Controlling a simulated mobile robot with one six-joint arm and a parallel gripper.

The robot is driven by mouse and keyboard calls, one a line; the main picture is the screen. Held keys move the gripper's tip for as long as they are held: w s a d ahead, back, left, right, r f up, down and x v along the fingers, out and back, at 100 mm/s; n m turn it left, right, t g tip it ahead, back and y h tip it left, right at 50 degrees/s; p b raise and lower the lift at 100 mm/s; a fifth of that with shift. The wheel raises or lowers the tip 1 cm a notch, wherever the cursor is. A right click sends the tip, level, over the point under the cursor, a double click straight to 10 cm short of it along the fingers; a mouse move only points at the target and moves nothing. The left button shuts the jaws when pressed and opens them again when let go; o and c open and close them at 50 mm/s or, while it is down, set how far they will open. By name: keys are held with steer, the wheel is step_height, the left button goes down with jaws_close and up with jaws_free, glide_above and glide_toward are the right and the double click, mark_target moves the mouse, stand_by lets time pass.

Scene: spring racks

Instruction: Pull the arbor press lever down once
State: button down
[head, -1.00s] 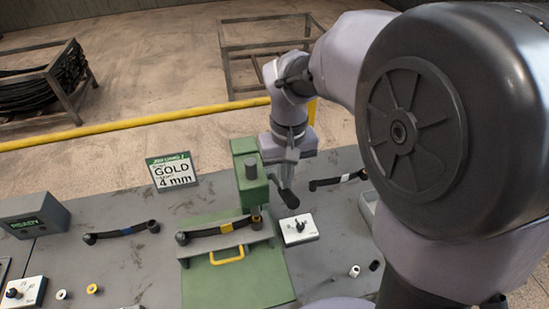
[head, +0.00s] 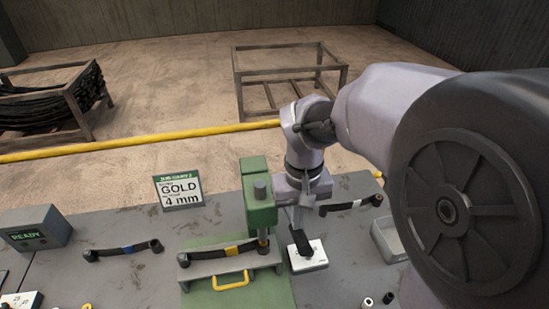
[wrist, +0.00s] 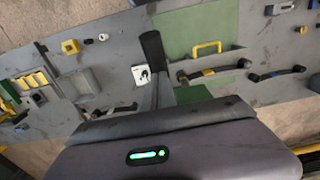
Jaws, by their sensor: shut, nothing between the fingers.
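The green arbor press (head: 258,215) stands on the grey bench, right of centre. Its lever's black grip (head: 300,243) is on the press's right side, in front of a white dial box; the grip also shows in the wrist view (wrist: 152,48). My gripper (head: 297,218) is shut and empty, pointing down close above the black grip. Whether it touches the lever I cannot tell. A dark bar with a yellow band (head: 228,250) lies across the press's front, above a yellow handle (head: 231,281).
The white dial box (head: 318,253) sits right of the press. A dark bar with a white band (head: 350,204) and a grey tray (head: 388,238) lie further right. A sign reading GOLD 4 mm (head: 179,190) and a READY box (head: 35,228) stand left. Empty rack (head: 290,75) stands behind.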

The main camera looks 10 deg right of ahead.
steer(key=shift+s+f+b, duration=0.2)
steer(key=shift+f+b, duration=0.15)
steer(key=shift+f, duration=0.2)
steer(key=shift+s+f+b, duration=0.15)
steer(key=shift+f+b, duration=0.15)
steer(key=shift+f, duration=0.3)
steer(key=shift+s+f+b, duration=0.15)
steer(key=shift+f+b, duration=1.65)
steer(key=shift+f, duration=0.3)
steer(key=shift+f+b, duration=0.75)
steer(key=shift+f, duration=0.45)
steer(key=shift+f+b, duration=0.15)
steer(key=shift+b, duration=0.15)
steer(key=shift+f, duration=0.1)
